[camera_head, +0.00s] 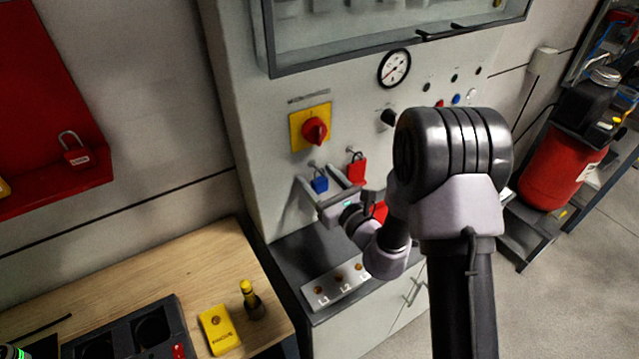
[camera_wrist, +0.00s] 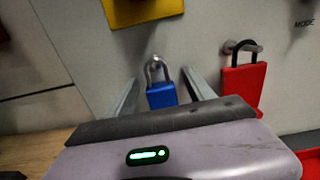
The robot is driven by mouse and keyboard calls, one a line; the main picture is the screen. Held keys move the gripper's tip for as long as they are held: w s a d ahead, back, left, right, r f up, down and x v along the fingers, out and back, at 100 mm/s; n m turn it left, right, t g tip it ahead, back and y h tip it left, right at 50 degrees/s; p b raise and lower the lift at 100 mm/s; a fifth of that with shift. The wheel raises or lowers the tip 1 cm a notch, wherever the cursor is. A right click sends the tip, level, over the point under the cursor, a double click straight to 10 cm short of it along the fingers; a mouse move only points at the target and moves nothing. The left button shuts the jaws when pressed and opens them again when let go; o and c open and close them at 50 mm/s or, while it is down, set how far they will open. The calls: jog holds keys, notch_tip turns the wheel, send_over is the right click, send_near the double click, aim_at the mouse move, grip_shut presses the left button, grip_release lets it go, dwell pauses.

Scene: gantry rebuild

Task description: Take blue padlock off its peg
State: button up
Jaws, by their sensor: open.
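The blue padlock (camera_head: 320,184) hangs by its shackle from a peg (camera_head: 313,165) on the grey panel, below the red and yellow rotary switch. In the wrist view the blue padlock (camera_wrist: 161,95) hangs upright from its peg (camera_wrist: 155,58). My gripper (camera_head: 317,182) is open, with one finger on each side of the padlock. In the wrist view the gripper (camera_wrist: 158,85) also shows a finger to the left and one to the right of the padlock. A gap shows on both sides. The lower edge of the padlock is close above the gripper body in that view.
A red padlock (camera_head: 356,170) hangs on a peg just right of the blue one, close to my right finger; it also shows in the wrist view (camera_wrist: 243,84). The rotary switch (camera_head: 312,129) sits above. A dark ledge with a socket strip (camera_head: 337,285) lies below.

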jog(key=shift+w+a, duration=0.15)
jog(key=shift+w, duration=0.05)
grip_shut()
jog(key=shift+r, duration=0.1)
